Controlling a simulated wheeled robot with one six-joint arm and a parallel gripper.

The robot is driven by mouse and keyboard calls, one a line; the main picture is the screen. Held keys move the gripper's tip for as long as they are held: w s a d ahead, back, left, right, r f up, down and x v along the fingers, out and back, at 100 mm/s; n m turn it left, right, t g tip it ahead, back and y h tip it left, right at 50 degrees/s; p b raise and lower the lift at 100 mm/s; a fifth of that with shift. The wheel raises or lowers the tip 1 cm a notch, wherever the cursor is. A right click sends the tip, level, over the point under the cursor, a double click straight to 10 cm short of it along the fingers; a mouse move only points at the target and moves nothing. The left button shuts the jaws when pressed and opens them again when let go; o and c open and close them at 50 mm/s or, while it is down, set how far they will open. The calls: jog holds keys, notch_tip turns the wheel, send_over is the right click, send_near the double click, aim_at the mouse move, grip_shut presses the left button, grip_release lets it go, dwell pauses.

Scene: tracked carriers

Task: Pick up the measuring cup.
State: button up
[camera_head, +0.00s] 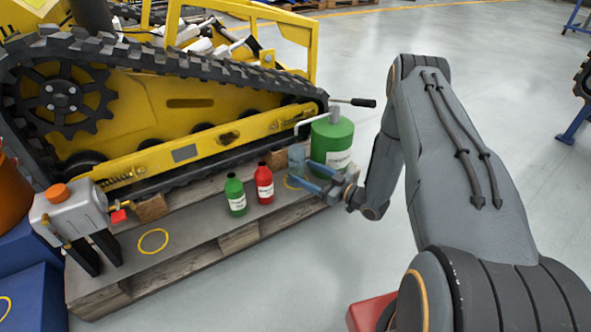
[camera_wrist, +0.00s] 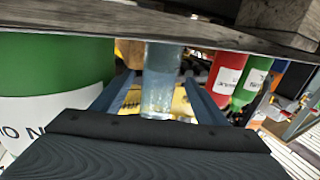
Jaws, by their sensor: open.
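The measuring cup (camera_head: 297,157) is a clear, bluish, see-through vessel standing upright on the wooden pallet, just left of a large green canister (camera_head: 332,142). My gripper (camera_head: 298,173) reaches in from the right, low over the pallet, with its blue fingers at the cup. In the wrist view, which looks upside down, the cup (camera_wrist: 161,80) stands between the two open fingers (camera_wrist: 160,92), with a gap showing on both sides. The head view does not show clearly whether the fingers touch it. The cup's lower part is partly hidden there.
A red bottle (camera_head: 264,185) and a small green bottle (camera_head: 236,196) stand left of the cup on the pallet (camera_head: 190,248). The yellow tracked carrier (camera_head: 180,105) is right behind. A grey device with an orange cap (camera_head: 75,210) stands at the left. The floor at right is open.

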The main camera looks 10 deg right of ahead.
aim_at(303, 170)
jog(key=b+x, duration=0.2)
jog(key=x, duration=0.2)
jog(key=shift+w+a+b, duration=0.25)
jog(key=shift+b, duration=0.1)
jog(key=c, duration=1.4)
jog(key=shift+o, duration=0.2)
jog(key=shift+r, duration=0.25)
